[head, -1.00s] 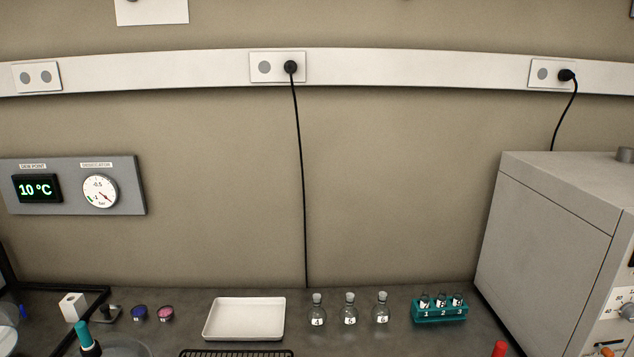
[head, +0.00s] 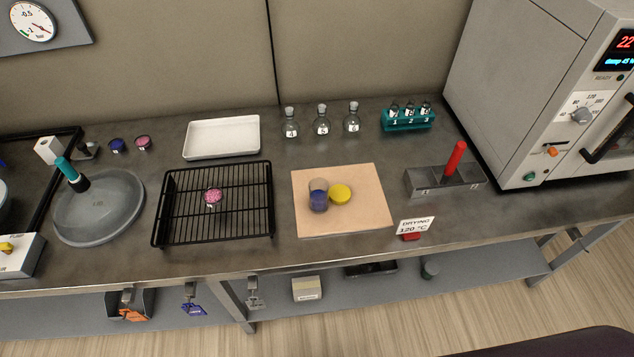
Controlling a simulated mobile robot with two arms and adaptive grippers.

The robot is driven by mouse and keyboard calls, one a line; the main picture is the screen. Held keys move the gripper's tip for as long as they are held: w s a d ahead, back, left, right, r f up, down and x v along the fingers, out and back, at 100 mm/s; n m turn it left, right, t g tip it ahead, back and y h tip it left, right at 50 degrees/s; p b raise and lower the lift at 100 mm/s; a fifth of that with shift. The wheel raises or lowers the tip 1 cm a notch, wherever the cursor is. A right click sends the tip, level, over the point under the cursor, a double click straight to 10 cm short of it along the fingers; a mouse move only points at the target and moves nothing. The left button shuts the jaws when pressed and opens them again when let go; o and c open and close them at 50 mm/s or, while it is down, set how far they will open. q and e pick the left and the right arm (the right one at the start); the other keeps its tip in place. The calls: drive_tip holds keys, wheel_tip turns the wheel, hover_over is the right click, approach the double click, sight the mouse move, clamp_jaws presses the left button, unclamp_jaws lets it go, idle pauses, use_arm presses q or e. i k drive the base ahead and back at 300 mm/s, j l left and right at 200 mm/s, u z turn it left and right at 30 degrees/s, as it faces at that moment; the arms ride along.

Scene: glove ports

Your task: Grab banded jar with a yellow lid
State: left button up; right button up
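A small jar (head: 318,197) with a clear greyish upper part and blue in its lower part stands on a tan board (head: 365,220) on the bench. A round yellow lid (head: 341,193) is right beside it, to its right. I cannot tell whether the two touch, and I cannot make out a band on the jar for certain. Neither of my grippers is in view.
A black wire rack (head: 180,222) holding a pink round item (head: 213,196) is left of the board. A white tray (head: 222,138), several stoppered flasks and a teal vial rack (head: 408,122) stand behind. A metal block with a red handle (head: 455,158) and an oven (head: 535,80) are right.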

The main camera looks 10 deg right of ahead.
sight(318, 188)
drive_tip(key=k+l, duration=0.1)
drive_tip(key=l, duration=0.3)
drive_tip(key=l+u, duration=0.1)
drive_tip(key=l, duration=0.35)
drive_tip(key=k+l, duration=0.15)
drive_tip(key=l, duration=0.25)
